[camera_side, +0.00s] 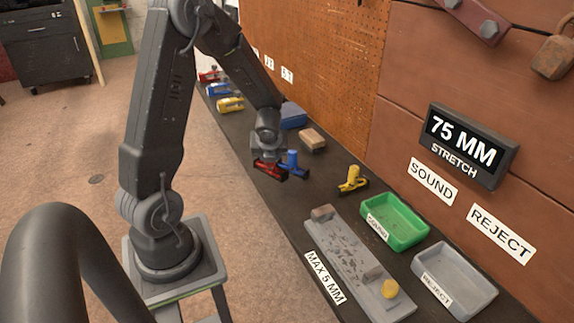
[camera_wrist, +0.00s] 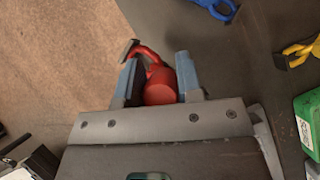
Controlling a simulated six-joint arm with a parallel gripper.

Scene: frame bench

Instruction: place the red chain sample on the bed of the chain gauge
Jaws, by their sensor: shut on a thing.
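The red chain sample (camera_side: 271,170) is between the jaws of my gripper (camera_side: 267,157), near the bench's left edge. In the wrist view the sample (camera_wrist: 160,86) sits between the two blue-grey fingers of the gripper (camera_wrist: 156,77), with its curved arm and grey end sticking out past the left finger. I cannot tell how far it is above the bench. The chain gauge (camera_side: 345,250) is a long grey plate nearer the side camera, with a block at its far end, another block along it and a yellow knob (camera_side: 390,289). Its bed holds no sample.
A blue sample (camera_side: 292,164) stands just right of my gripper, and a yellow one (camera_side: 352,180) lies farther right. A green SOUND tray (camera_side: 408,233) and grey REJECT tray (camera_side: 470,268), both empty, sit beside the gauge. A display (camera_side: 462,143) reads 75 MM STRETCH.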

